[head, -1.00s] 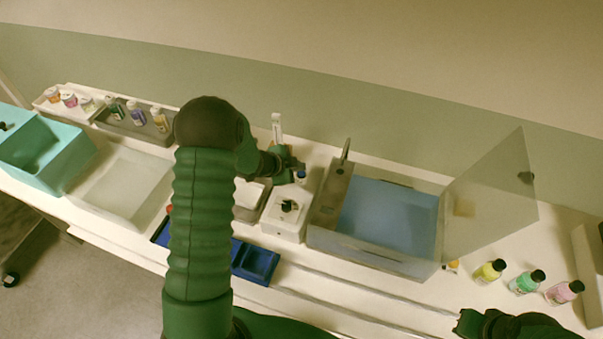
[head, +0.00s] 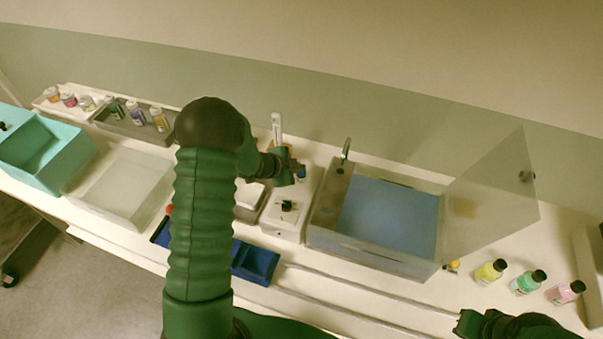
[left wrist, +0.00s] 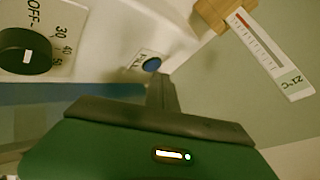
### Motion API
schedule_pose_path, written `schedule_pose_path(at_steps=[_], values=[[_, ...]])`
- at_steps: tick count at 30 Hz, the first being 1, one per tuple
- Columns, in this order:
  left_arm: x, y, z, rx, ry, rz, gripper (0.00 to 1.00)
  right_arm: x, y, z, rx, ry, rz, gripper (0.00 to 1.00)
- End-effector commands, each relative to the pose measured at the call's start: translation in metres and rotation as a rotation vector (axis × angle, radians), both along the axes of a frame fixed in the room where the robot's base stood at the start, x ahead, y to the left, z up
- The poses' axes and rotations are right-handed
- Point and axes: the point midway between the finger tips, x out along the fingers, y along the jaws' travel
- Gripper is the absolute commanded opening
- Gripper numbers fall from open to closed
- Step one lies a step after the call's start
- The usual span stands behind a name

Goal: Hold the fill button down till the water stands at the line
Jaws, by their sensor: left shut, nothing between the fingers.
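The blue fill button (left wrist: 152,64) sits on a small labelled plate on the white unit in the left wrist view. My left gripper (left wrist: 160,82) is shut and empty, its fingertips close beside the button; I cannot tell whether they touch it. In the head view the left gripper (head: 290,170) is over the back of the white unit (head: 284,226), which has a black dial. The clear-walled bath (head: 378,252) to its right has a bluish inside and a raised clear lid; I cannot make out the water level or the line. My right gripper (head: 470,322) is low at the right, its jaws unclear.
A tap (head: 346,151) stands at the bath's back left. A thermometer card (left wrist: 270,52) is behind the unit. A blue tray (head: 256,262), a whitish tray (head: 120,186) and a teal bin (head: 48,150) lie left.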

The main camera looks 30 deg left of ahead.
Motion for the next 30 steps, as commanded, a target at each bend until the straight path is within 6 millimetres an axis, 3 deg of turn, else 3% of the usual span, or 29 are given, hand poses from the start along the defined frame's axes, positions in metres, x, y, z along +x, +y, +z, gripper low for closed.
schedule_pose_path(at_steps=[30], values=[[0.0001, 0.0000, -0.0082, 0.001, 0.001, 0.001, 0.00, 0.0000, 0.0000, -0.0049, 0.000, 0.000, 0.000, 0.00]])
